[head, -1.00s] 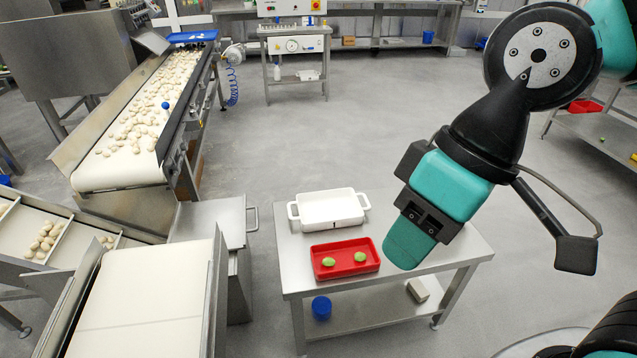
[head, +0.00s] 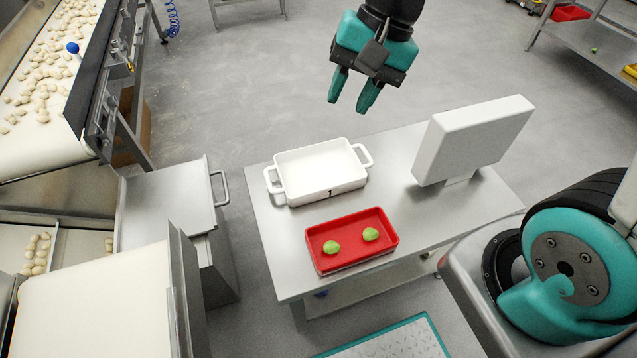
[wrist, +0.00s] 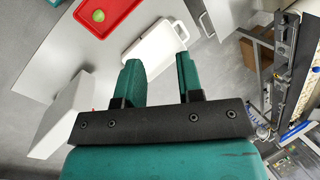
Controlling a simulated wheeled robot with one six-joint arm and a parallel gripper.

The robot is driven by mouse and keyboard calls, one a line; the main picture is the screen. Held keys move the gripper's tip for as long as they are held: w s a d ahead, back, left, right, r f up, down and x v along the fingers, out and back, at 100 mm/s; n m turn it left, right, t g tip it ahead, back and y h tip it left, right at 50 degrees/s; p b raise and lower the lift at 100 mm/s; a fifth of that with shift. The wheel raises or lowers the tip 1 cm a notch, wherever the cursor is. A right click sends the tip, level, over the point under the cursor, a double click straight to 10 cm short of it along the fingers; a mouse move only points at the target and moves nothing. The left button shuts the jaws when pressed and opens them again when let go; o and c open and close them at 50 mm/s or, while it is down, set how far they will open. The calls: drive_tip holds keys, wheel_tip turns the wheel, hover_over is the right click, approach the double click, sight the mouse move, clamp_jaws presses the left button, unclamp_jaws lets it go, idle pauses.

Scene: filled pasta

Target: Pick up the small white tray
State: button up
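The small white tray (head: 320,172) stands on the metal table, empty, with a handle at each end and a dark mark like a "1" on its front wall. In the wrist view the white tray (wrist: 152,52) shows beyond my fingers, partly hidden by one of them. My gripper (head: 350,107) is open and empty, in the air above and behind the tray, clear of it. Its two teal fingers (wrist: 160,80) stand apart in the wrist view with nothing between them.
A red tray (head: 388,248) with two green pieces (head: 371,234) lies in front of the white tray on the table (head: 277,262). A white box-like panel (head: 472,138) stands at the table's right. A steel cabinet (head: 165,195) and a conveyor with pasta (head: 40,140) are at left.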

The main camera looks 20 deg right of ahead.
drive_tip(key=w+d+f+m+b, duration=0.4)
drive_tip(key=w+f+m, duration=0.15)
drive_tip(key=f, duration=0.45)
drive_tip(key=w+d+f+m+b, duration=0.35)
drive_tip(key=f+m, duration=0.35)
drive_tip(key=f, duration=0.3)
drive_tip(key=b, duration=0.2)
hover_over(330, 189)
drive_tip(key=d, duration=0.2)
drive_tip(key=shift+m, duration=0.25)
wheel_tip(330, 189, down, 11)
drive_tip(key=shift+r, duration=0.15)
drive_tip(key=shift+b+x, duration=0.85)
drive_tip(key=shift+x, duration=2.15)
drive_tip(key=shift+w+d, duration=0.1)
clamp_jaws()
